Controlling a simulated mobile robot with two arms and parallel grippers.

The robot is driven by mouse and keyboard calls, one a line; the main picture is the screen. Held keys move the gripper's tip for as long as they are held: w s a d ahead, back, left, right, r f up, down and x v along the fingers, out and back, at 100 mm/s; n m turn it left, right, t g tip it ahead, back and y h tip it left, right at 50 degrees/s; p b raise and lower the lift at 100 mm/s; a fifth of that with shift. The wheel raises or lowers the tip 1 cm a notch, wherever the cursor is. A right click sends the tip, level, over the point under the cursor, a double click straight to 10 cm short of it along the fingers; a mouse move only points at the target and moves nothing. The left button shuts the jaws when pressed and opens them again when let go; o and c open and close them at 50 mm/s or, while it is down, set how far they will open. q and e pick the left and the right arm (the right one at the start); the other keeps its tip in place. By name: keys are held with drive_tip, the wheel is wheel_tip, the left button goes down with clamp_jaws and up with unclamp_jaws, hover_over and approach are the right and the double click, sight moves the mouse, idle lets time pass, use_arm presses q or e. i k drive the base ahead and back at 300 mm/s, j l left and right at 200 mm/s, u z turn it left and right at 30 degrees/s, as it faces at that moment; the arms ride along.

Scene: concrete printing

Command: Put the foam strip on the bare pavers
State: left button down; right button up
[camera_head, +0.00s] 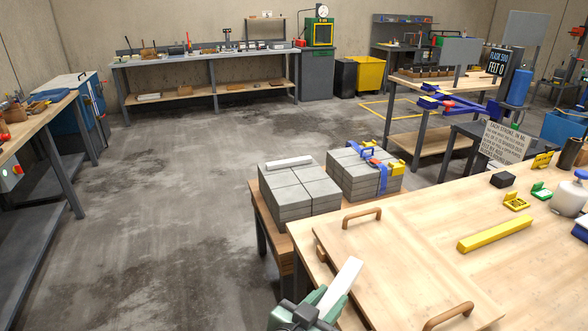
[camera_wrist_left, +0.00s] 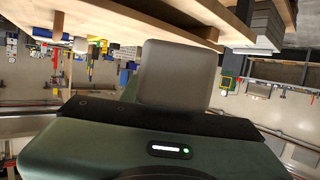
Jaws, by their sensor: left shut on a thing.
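My left gripper (camera_head: 318,303) is at the bottom of the head view, shut on a white foam strip (camera_head: 343,284) that sticks out up and to the right, tilted, over the near left edge of the wooden table. In the left wrist view the strip (camera_wrist_left: 178,75) shows as a grey block beyond the gripper; the fingertips are hidden. A stack of grey pavers (camera_head: 310,208) stands beyond the gripper, unstrapped, with another white strip (camera_head: 289,162) lying along its back top edge. My right gripper is out of view.
A sign (camera_head: 505,142) stands behind. The concrete floor to the left is clear.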

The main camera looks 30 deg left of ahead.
sight(306, 189)
drive_tip(key=i+j, duration=0.2)
drive_tip(key=j, duration=0.2)
drive_tip(key=i+j, duration=0.2)
drive_tip(key=j, duration=0.2)
drive_tip(key=i+j, duration=0.25)
drive_tip(key=j, duration=0.15)
drive_tip(key=i+j, duration=0.2)
drive_tip(key=j, duration=0.2)
drive_tip(key=i+j, duration=0.2)
drive_tip(key=j, duration=0.2)
drive_tip(key=i+j, duration=0.2)
drive_tip(key=j, duration=0.2)
drive_tip(key=i+j, duration=0.25)
drive_tip(key=j, duration=0.15)
drive_tip(key=i+j, duration=0.2)
drive_tip(key=j, duration=0.2)
drive_tip(key=z, duration=0.05)
